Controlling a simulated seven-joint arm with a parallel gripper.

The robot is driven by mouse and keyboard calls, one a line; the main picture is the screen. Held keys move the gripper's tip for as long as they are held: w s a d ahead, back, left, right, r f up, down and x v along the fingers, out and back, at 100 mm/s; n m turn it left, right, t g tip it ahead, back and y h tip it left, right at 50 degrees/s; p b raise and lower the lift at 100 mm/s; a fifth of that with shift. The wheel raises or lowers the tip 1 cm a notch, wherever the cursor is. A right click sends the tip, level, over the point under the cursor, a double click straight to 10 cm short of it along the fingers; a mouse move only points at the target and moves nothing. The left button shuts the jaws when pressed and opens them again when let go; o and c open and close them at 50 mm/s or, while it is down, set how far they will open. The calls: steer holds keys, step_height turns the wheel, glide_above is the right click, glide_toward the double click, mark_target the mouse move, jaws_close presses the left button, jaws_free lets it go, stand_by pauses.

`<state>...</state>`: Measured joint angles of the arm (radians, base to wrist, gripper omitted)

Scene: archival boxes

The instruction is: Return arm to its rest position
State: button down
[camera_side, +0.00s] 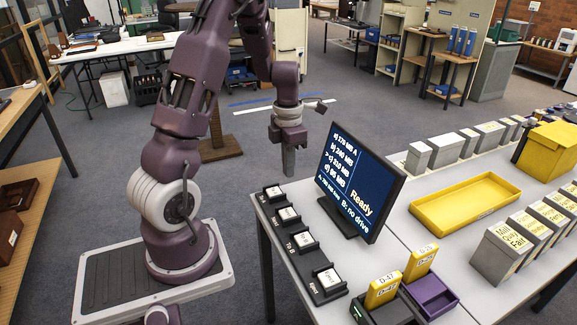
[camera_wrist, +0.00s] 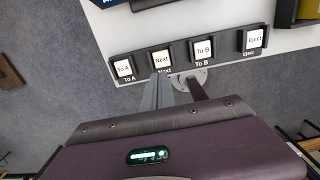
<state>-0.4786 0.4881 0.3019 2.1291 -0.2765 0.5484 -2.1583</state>
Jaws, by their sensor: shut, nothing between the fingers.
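My gripper (camera_side: 288,162) hangs with its fingers pointing down in the side view, at the far left of the grey table, near the row of push buttons. Its fingers are shut and hold nothing. In the wrist view the shut fingers (camera_wrist: 170,90) show below the button row, in front of the "Next" button (camera_wrist: 162,60). I cannot tell how high they are above it. My arm (camera_side: 195,90) rises from its base at the left and bends over toward the table.
The button row also has "To A" (camera_wrist: 123,68), "To B" (camera_wrist: 203,49) and "Eject" (camera_wrist: 254,39). A monitor (camera_side: 358,180) reading "Ready" stands right of my gripper. Yellow cartridges (camera_side: 383,290), a yellow tray (camera_side: 467,203) and grey boxes (camera_side: 503,252) are on the table. Open floor lies behind my gripper.

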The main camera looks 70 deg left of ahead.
steer(key=s+d+r+m+t, duration=0.3)
steer(key=d+r+m, duration=1.1)
steer(key=d+m, duration=0.3)
steer(key=s+d+r+m+t, duration=0.1)
steer(key=s+d+r+m, duration=0.1)
steer(key=s+m, duration=0.3)
steer(key=s+d+r+m+t, duration=0.1)
steer(key=s+d+m, duration=0.3)
steer(key=m, duration=1)
steer(key=shift+s+d+r, duration=0.2)
steer(key=shift+s+r, duration=0.4)
steer(key=shift+s, duration=0.55)
steer(key=shift+w, duration=0.1)
